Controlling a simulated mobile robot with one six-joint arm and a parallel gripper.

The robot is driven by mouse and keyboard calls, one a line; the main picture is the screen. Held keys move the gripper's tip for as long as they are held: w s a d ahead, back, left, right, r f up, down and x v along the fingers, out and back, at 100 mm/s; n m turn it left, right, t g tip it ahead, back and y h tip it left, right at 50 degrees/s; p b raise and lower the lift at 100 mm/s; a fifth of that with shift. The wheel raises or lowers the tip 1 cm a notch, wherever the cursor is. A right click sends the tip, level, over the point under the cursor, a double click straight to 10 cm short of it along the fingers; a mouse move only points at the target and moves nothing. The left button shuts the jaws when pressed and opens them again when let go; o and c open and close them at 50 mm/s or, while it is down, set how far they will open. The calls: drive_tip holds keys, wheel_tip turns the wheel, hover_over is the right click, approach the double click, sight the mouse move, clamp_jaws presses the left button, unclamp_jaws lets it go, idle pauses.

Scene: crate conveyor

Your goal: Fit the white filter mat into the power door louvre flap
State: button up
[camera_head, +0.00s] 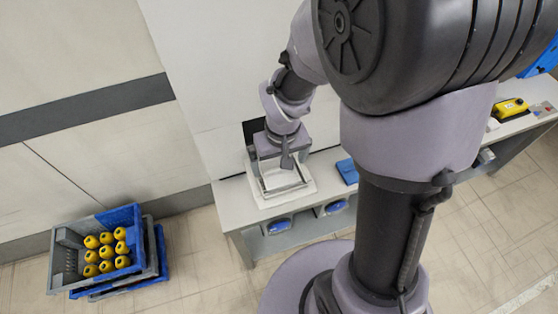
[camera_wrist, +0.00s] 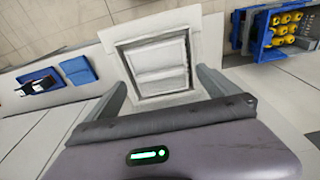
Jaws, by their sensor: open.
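A white rectangular panel (camera_wrist: 155,55) with a dark grey edge lies flat on a larger white square base in the wrist view. In the head view the white panel (camera_head: 283,178) is on the bench beneath my gripper (camera_head: 284,184). I take it for the filter mat, but cannot be sure. My gripper is open, its two fingers (camera_wrist: 161,78) on either side of the panel's near part; whether they touch it is unclear. A dark square opening (camera_head: 253,131) shows in the tall white cabinet behind my wrist, partly hidden. I cannot tell whether it is the louvre flap.
The grey bench (camera_head: 238,205) runs along the cabinet. A blue flat item (camera_head: 347,171) lies to the right, with a yellow device (camera_head: 510,108) farther along. Blue items sit on the shelf below. A grey and blue crate (camera_head: 67,262) of yellow objects stands on the floor at left.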

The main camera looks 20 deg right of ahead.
sight(281, 180)
wheel_tip(281, 180, up, 15)
drive_tip(key=s+p, duration=0.3)
drive_tip(key=p, duration=0.1)
drive_tip(key=s+a+r+m+t+y, duration=0.2)
drive_tip(key=s+a+r+m+t, duration=0.2)
drive_tip(key=s+r, duration=0.5)
drive_tip(key=shift+s, duration=0.35)
wheel_tip(281, 180, down, 4)
drive_tip(key=b, duration=0.5)
drive_tip(key=shift+f, duration=0.25)
